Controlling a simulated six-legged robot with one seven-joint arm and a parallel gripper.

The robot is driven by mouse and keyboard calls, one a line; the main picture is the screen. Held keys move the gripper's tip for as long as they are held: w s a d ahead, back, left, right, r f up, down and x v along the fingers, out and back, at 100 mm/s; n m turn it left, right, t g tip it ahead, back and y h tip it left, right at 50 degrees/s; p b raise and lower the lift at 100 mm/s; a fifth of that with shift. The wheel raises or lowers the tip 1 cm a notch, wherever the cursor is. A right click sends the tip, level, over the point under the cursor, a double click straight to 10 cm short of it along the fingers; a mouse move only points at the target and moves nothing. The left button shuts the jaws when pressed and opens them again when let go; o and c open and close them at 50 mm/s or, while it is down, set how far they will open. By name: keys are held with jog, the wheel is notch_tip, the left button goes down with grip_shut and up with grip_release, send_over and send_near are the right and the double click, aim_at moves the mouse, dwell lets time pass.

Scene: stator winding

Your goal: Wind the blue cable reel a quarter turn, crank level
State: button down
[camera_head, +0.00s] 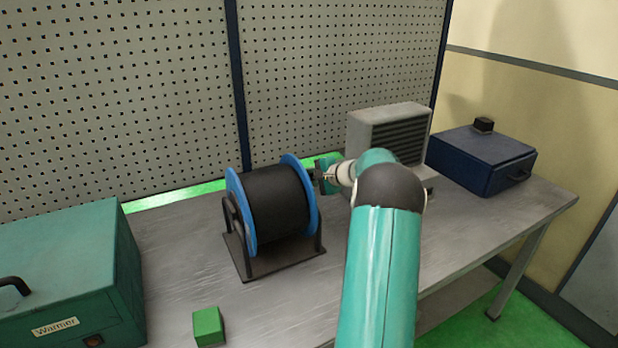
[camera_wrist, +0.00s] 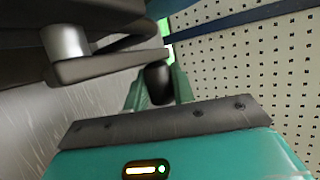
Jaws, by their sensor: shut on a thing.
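The blue cable reel (camera_head: 247,216) has blue flanges and a thick black winding, and stands on a dark frame (camera_head: 262,266) on the workbench. My gripper (camera_head: 326,176) is at the right flange of the reel, near its upper part. In the wrist view, my gripper (camera_wrist: 158,88) is shut on the dark rounded crank handle (camera_wrist: 158,80). The dark crank arm (camera_wrist: 105,66) runs from a pale metal hub (camera_wrist: 65,42) toward the handle. In the head view my arm and gripper hide most of the crank, so its angle there is unclear.
A grey louvred box (camera_head: 385,135) stands close behind my gripper. A dark blue case (camera_head: 482,160) is at the right end of the workbench (camera_head: 185,270). A green block (camera_head: 208,326) lies in front of the reel. A green warmer (camera_head: 60,270) stands left. Perforated panel rises behind.

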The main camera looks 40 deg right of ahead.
jog(key=c, duration=1.2)
grip_release()
jog(key=shift+o, duration=0.2)
jog(key=v, duration=1.4)
jog(key=shift+s+a+f, duration=0.1)
jog(key=shift+f, duration=0.05)
